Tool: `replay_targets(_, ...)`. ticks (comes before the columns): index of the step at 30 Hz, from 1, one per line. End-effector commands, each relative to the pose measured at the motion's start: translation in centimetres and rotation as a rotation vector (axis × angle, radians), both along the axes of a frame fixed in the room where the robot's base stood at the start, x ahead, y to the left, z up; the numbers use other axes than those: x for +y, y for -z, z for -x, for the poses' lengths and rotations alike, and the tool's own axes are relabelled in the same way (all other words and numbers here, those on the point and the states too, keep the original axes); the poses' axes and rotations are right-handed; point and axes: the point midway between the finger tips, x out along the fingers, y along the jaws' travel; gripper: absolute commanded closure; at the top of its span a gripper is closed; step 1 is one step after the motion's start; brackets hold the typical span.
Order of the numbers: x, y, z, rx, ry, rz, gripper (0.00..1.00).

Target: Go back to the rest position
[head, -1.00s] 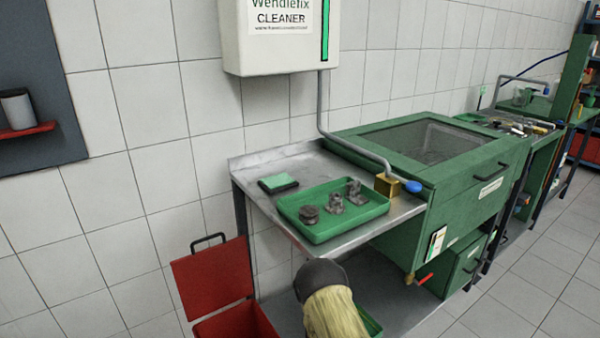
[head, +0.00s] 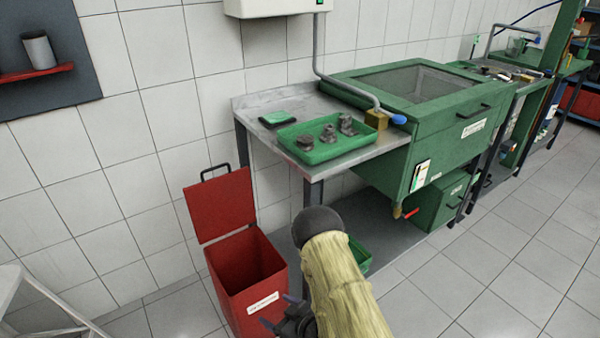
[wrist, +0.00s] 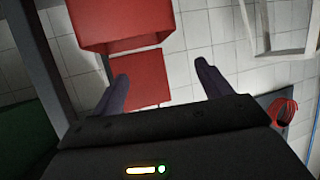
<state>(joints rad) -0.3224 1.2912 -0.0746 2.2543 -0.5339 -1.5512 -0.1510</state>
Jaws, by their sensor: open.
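My gripper (head: 279,312) is low in the head view, in front of the red bin, at the end of my cloth-covered arm. In the wrist view its two fingers (wrist: 160,90) stand wide apart with nothing between them. The red bin (head: 240,262) with its raised red lid (head: 220,205) shows beyond the fingers, and it also shows in the wrist view (wrist: 122,25).
A steel bench (head: 262,142) holds a green tray (head: 322,150) with several dark metal parts. A green washer cabinet (head: 430,120) stands right of it. A lower shelf (head: 390,218) is beside my arm. A grey frame (head: 45,290) stands at left. Floor at right is clear.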

Motion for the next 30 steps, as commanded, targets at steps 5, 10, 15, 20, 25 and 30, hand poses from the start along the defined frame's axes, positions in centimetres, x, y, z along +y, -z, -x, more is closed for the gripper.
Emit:
replay_targets(5,-0.6,-1.0,-1.1,0.01,0.025,0.034,0.22)
replay_targets(10,-1.4,-2.0,-2.0,0.028,0.052,0.075,0.22)
replay_targets(15,-2.8,-3.4,-3.2,0.059,0.096,0.129,0.22)
replay_targets(20,-4.8,-5.6,-4.3,0.104,0.16,0.196,0.22)
replay_targets(25,-8.3,-9.1,-5.0,0.189,0.269,0.284,0.22)
replay_targets(30,-11.9,-12.8,-4.3,0.294,0.386,0.352,0.22)
